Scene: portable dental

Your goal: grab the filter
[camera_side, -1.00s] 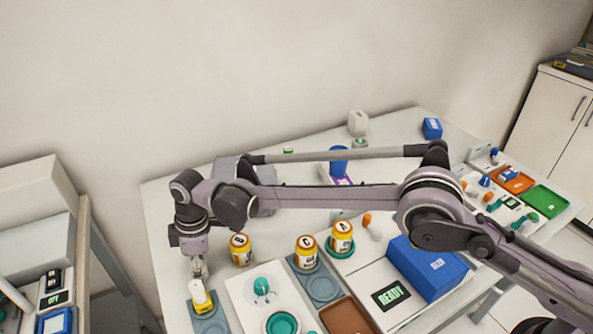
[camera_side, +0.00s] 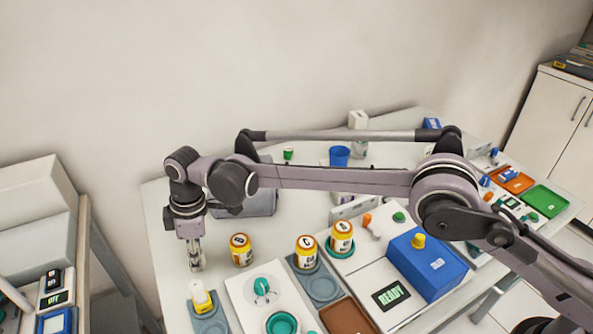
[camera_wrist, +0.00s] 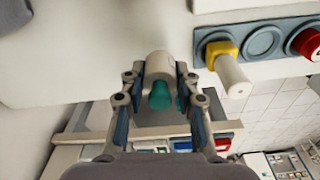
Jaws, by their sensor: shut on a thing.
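My gripper (camera_side: 196,262) points down above the left part of the table, apart from the table top. In the wrist view my gripper (camera_wrist: 162,80) is shut on a small pale cylinder (camera_wrist: 160,64) with a teal end. I cannot tell from its look whether this is the filter. In the side view the fingers hide most of it. A yellow and white piece (camera_side: 201,298) stands on a grey holder (camera_side: 212,326) just below and in front of the gripper. It also shows in the wrist view (camera_wrist: 234,80), apart from the fingers.
Yellow jars stand to the right: one alone (camera_side: 241,250), one on a grey holder (camera_side: 306,253), one on a green ring (camera_side: 341,238). A white plate with a teal knob (camera_side: 262,286), a brown tray (camera_side: 346,317) and a blue box (camera_side: 428,266) lie further right.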

